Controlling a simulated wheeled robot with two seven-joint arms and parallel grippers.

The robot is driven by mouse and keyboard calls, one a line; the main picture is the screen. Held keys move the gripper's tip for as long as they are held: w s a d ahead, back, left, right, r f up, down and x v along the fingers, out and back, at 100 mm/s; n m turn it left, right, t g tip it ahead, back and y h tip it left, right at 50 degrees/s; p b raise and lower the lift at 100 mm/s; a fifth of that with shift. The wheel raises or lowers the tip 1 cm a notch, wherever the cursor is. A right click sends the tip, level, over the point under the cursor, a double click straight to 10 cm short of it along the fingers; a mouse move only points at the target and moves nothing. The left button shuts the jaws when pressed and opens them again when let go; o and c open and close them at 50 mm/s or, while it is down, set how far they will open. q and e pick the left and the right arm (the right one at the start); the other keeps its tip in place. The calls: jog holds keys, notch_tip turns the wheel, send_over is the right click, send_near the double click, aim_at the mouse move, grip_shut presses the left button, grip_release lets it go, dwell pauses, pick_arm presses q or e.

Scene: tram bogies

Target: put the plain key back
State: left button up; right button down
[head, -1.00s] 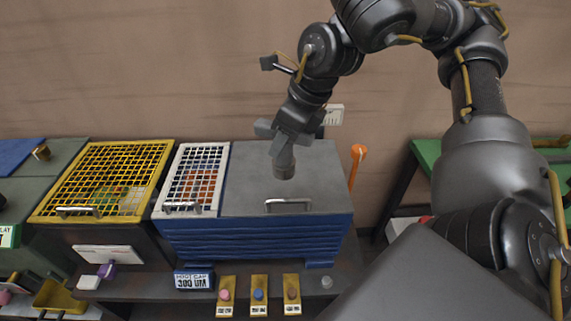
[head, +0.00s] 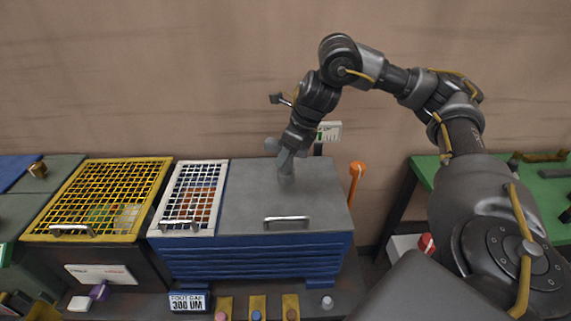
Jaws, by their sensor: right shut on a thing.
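My right gripper (head: 291,146) is shut on a plain grey key, whose thick shaft (head: 286,170) points down below the fingers. A rounded end of its grey crossbar sticks out to the left of the fingers. The key's lower end shows in front of the grey lid (head: 325,195) of the blue box; I cannot tell whether it touches. The fingers partly hide the upper part of the key. My left gripper is not in view.
The blue box (head: 250,258) has a white grid cover (head: 222,200) on its left. A yellow grid cover (head: 165,175) stands farther left. An orange-topped handle (head: 357,168) rises at the right. Small coloured knobs on yellow plates and a 300 UM sign (head: 188,303) line the front.

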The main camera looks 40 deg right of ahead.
aim_at(286, 164)
jog(key=f, duration=0.3)
jog(key=shift+w+d+f+p, duration=0.15)
jog(key=shift+d+f+p, duration=0.1)
jog(key=shift+p, duration=0.1)
jog(key=shift+a, duration=0.1)
jog(key=shift+f, duration=0.15)
jog(key=c, duration=0.9)
grip_release()
jog(key=shift+f, duration=0.1)
